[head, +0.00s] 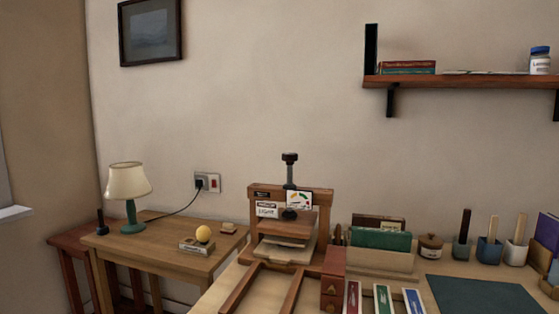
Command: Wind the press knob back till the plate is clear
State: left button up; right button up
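The wooden press (326,215) stands on the workbench near the middle of the head view. Its dark knob (289,158) sits on top of an upright screw (290,174) that rises well above the crossbeam. Below the beam a dark foot (289,214) shows at the screw's lower end. A brown board, which seems to be the press plate (290,225), is under it. A pale stack, like paper or a book (287,242), lies in the press below. I cannot tell whether the plate touches the stack. Neither gripper is in view.
Small cards (267,209) hang on the press front. Two wooden rails (240,288) run forward from it. A red drawer box (333,280), a book holder (380,262) and several tool pots (489,250) stand to the right. A lamp (129,183) stands on the left side table.

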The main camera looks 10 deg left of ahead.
aim_at(289, 158)
jog(key=k, duration=0.45)
jog(key=z, duration=0.2)
jog(key=i, duration=1)
jog(key=z, duration=0.65)
